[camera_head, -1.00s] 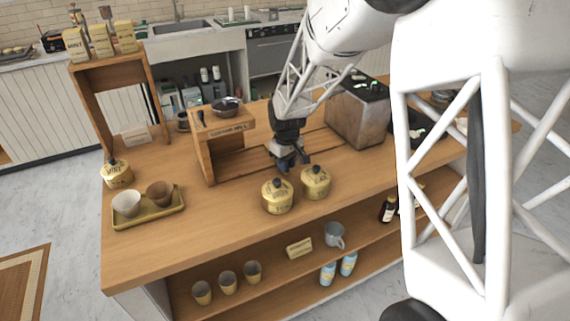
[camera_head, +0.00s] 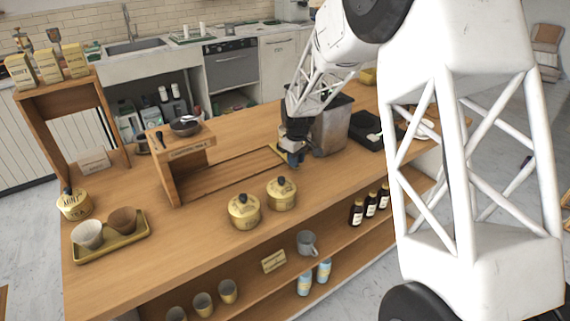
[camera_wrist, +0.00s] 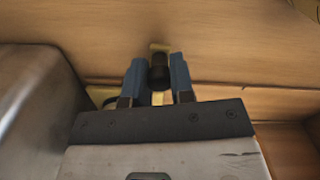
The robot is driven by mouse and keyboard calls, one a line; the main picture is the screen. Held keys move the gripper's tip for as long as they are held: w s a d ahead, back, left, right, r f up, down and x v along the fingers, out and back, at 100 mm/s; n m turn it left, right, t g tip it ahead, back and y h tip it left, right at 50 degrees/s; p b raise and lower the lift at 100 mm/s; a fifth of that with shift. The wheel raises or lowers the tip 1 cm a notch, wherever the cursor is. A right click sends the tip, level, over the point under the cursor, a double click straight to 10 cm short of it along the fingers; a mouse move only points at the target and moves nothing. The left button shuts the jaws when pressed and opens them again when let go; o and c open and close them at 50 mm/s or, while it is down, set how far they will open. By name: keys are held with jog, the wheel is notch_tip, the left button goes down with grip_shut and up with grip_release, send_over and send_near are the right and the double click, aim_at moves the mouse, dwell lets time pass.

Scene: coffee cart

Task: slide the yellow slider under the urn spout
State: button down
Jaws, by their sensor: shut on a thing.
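The yellow slider (camera_head: 277,150) lies in a wooden track on the cart top, mostly hidden by my gripper (camera_head: 294,157) in the head view. In the wrist view, a yellow piece (camera_wrist: 160,47) with a dark knob (camera_wrist: 158,72) shows between the blue fingers of my gripper (camera_wrist: 158,75). The fingers are shut on that knob. A grey metal box, likely the urn (camera_head: 329,130), stands just right of my gripper. Its side also fills the left of the wrist view (camera_wrist: 35,115). The spout is not visible, and I cannot tell whether the slider is under it.
A wooden stand (camera_head: 180,160) with a dark bowl (camera_head: 186,125) rises at the track's left end. Two gold canisters (camera_head: 244,211) (camera_head: 282,193) stand in front of the track. A tray (camera_head: 112,240) with two cups is at the left. A black item (camera_head: 368,130) lies right of the box.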

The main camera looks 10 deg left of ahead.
jog(key=shift+w+d, duration=0.25)
jog(key=shift+w, duration=0.05)
jog(key=shift+r, duration=0.1)
jog(key=c, duration=1)
grip_release()
jog(key=shift+r, duration=3.85)
